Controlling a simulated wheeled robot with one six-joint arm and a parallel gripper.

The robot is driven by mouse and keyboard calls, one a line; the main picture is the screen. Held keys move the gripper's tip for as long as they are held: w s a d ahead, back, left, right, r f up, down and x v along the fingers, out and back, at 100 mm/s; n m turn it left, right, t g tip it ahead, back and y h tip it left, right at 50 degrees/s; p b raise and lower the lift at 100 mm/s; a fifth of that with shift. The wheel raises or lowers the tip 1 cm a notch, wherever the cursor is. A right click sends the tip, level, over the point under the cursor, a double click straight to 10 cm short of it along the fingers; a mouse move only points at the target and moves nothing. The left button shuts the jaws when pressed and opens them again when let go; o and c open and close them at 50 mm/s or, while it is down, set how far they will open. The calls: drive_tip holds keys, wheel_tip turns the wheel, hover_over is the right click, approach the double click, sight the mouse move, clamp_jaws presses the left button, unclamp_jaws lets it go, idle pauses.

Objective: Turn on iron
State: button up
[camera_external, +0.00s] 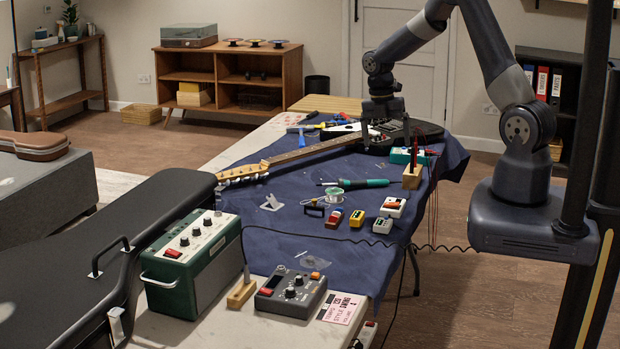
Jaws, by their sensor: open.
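I cannot tell for certain which thing is the iron. A grey box with black knobs and a red switch (292,296) sits at the table's near end. Beside it a wooden block (242,292) holds a thin upright tool. Whether any switch is on is too small to tell. My gripper (386,143) points down over the far part of the table, above the guitar body, well away from the grey box. It is open, and I see nothing between its fingers.
The guitar neck (312,150) runs across the blue cloth (290,243). Several small coloured pedals (383,225) lie mid-table. A green amplifier (190,262) and a black case (90,255) stand at the near left. Another wooden block (411,177) holds red probes. A coiled cable crosses the table.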

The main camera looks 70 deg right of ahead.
drive_tip(key=f+b, duration=0.2)
drive_tip(key=b, duration=0.3)
drive_tip(key=shift+s+d, duration=0.1)
drive_tip(key=c, duration=0.6)
drive_tip(key=f+b, duration=0.1)
drive_tip(key=b, duration=0.4)
drive_tip(key=shift+s, duration=0.3)
drive_tip(key=c, duration=0.4)
drive_tip(key=b, duration=0.2)
drive_tip(key=shift+s+b, duration=0.25)
drive_tip(key=shift+b, duration=0.15)
drive_tip(key=c, duration=0.5)
drive_tip(key=shift+s+r, duration=0.1)
clamp_jaws()
